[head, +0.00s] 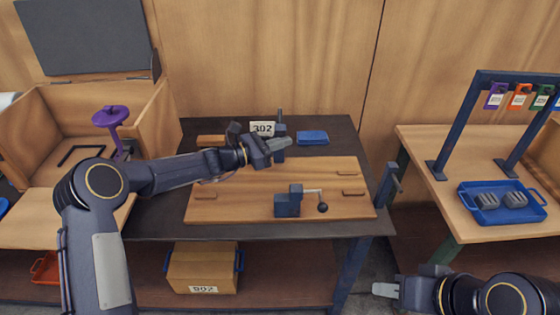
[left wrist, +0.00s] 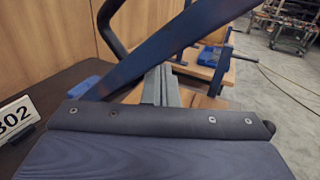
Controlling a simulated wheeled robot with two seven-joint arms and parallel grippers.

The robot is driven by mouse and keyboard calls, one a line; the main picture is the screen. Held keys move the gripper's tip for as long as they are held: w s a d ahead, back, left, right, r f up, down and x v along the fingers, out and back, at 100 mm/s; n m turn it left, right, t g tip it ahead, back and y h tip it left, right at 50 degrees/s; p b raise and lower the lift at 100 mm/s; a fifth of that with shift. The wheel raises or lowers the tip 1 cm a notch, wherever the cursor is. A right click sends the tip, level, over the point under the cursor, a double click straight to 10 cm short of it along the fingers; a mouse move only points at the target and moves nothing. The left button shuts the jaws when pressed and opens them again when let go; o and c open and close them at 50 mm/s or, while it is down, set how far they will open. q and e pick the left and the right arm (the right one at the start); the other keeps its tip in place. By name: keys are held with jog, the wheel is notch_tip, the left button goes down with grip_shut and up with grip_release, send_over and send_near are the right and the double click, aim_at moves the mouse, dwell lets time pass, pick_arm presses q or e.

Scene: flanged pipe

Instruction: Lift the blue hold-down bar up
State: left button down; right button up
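A blue bar (left wrist: 165,48) runs slantwise across the left wrist view, close to the camera. In the head view a blue upright clamp part (head: 280,128) stands at the back of the dark bench, largely hidden by my left gripper (head: 284,144). In the left wrist view my left gripper's grey fingers (left wrist: 161,86) lie close together, with nothing visible between them. Their tips end at the lower edge of the blue bar; I cannot tell whether they touch it. My right gripper (head: 384,290) is low at the right, away from the bench, and looks empty.
A wooden board (head: 245,205) on the bench carries a blue block (head: 288,205) with a black-knobbed lever (head: 322,207). A blue box (head: 312,137) and a 302 sign (head: 262,129) stand behind. A blue tray (head: 480,207) sits on the right table. A purple-topped post (head: 110,117) stands left.

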pick_arm(q)
jog(key=shift+r, duration=0.1)
jog(key=shift+w+r+p, duration=0.4)
jog(key=shift+r+p, duration=0.1)
jog(key=shift+p, duration=0.05)
jog(key=shift+w+r+p, duration=0.6)
jog(key=shift+w+r, duration=0.05)
jog(key=shift+w, duration=0.05)
jog(key=shift+r, duration=0.1)
jog(key=shift+w+r+p, duration=0.8)
jog(key=shift+w+p, duration=0.1)
jog(key=shift+w+r, duration=0.15)
jog(key=shift+w, duration=0.2)
jog(key=shift+w+r, duration=0.1)
